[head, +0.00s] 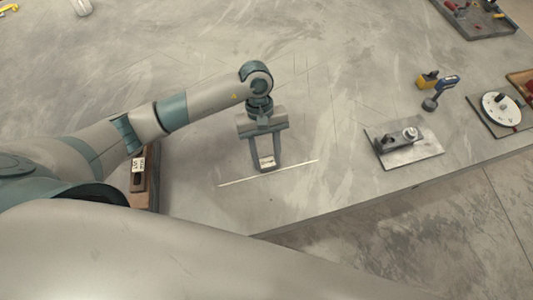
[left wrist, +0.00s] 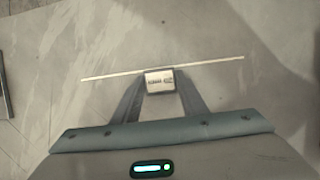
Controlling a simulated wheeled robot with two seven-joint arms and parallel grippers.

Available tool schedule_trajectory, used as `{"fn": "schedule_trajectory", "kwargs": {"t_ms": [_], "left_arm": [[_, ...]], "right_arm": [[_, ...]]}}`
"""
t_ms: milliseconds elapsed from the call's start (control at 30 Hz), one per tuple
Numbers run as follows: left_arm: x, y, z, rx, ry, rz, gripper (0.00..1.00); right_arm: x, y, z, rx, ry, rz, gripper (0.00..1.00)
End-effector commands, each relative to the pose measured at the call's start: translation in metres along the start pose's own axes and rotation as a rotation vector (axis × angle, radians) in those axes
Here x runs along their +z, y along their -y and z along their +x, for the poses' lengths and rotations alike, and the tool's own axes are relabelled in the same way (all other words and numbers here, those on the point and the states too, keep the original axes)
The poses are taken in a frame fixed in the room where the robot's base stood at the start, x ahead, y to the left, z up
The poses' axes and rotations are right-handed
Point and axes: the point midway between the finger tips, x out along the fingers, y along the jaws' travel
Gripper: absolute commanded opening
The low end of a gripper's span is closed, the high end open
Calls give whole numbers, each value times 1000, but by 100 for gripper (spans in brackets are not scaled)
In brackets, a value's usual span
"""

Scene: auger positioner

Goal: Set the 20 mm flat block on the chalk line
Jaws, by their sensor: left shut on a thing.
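My left gripper (head: 266,167) reaches down over the table and is shut on a small pale block (head: 267,162). The left wrist view shows the block (left wrist: 160,82) between the two fingertips, with dark marking on its upper face. A thin white chalk line (head: 295,166) runs on the table at a slight slant. In the left wrist view the chalk line (left wrist: 110,76) passes along the block's far edge. I cannot tell whether the block touches the table. My right gripper is not in view.
A wooden tray with a labelled dark block (head: 138,165) lies left, partly behind my arm. A metal plate with a fixture (head: 421,151) lies right, near the table's front edge. Beyond are a blue and yellow tool (head: 440,92) and a white dial (head: 500,109). The table behind the gripper is clear.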

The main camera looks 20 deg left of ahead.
Motion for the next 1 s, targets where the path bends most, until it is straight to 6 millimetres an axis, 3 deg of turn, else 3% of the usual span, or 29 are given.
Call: {"fn": "schedule_trajectory", "kwargs": {"t_ms": [500,533,600,1000], "left_arm": [[-4,0,8,1,-1,1,7],[-3,0,7,1,-1,1,44],[-3,0,7,1,-1,1,57],[-2,0,5,0,0,0,57]], "right_arm": [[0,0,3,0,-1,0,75],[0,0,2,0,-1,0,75],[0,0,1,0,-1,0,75],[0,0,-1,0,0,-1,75]]}}
